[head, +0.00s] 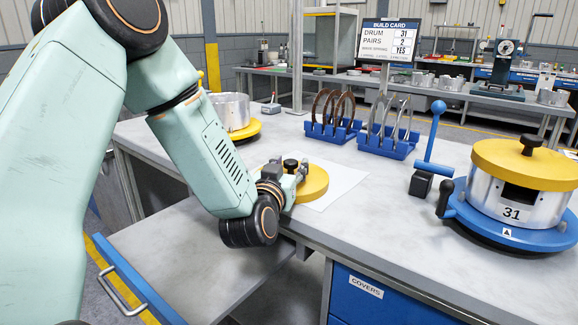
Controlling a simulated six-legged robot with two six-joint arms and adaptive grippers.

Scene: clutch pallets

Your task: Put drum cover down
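A round yellow drum cover (313,185) with a black knob (291,164) is at the front middle of the bench, over a white sheet (342,181). My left gripper (289,171) comes in from the left, its fingers close on both sides of the knob with no clear gap. The cover looks level; whether it rests on the sheet or hangs just above it I cannot tell. Part of it is hidden behind my gripper. A second yellow cover (500,162) sits on the silver drum marked 31 (483,200) at the right. My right gripper is out of view.
The blue stand (540,236) under the drum has a side handle. A blue-handled lever (430,150) stands beside it. Two blue racks (386,143) hold curved shoes. Another silver drum (231,111) is at the back left. An open drawer (185,258) juts out in front.

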